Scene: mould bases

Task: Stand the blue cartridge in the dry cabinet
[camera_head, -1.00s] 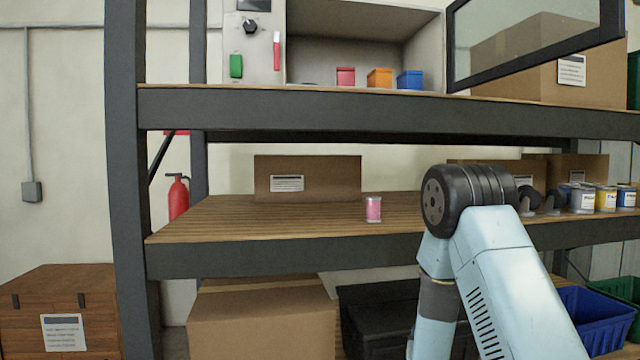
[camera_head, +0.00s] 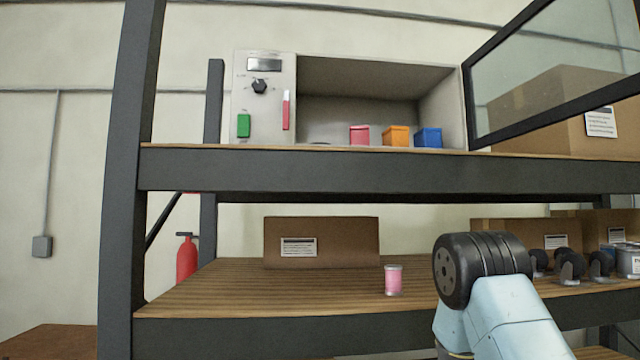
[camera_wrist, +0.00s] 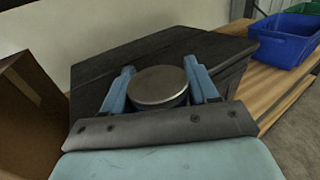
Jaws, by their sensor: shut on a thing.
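The dry cabinet (camera_head: 265,105) stands on the upper shelf in the head view, its glass door (camera_head: 560,70) swung open to the right. Inside stand a pink box (camera_head: 359,135), an orange box (camera_head: 396,136) and a blue box (camera_head: 428,138). A dark low round thing lies on the cabinet floor left of them. In the wrist view my gripper (camera_wrist: 158,72) is shut on a round cartridge (camera_wrist: 158,86). Its flat metal lid faces the camera; its side is mostly hidden, with a dark bluish edge showing. The gripper is out of the head view.
A pink jar (camera_head: 393,280) and a cardboard box (camera_head: 321,242) stand on the middle shelf (camera_head: 210,285). The upper shelf's dark beam (camera_head: 300,170) runs below the cabinet. The wrist view shows a black lidded crate (camera_wrist: 150,50) beneath my gripper and a blue bin (camera_wrist: 285,38).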

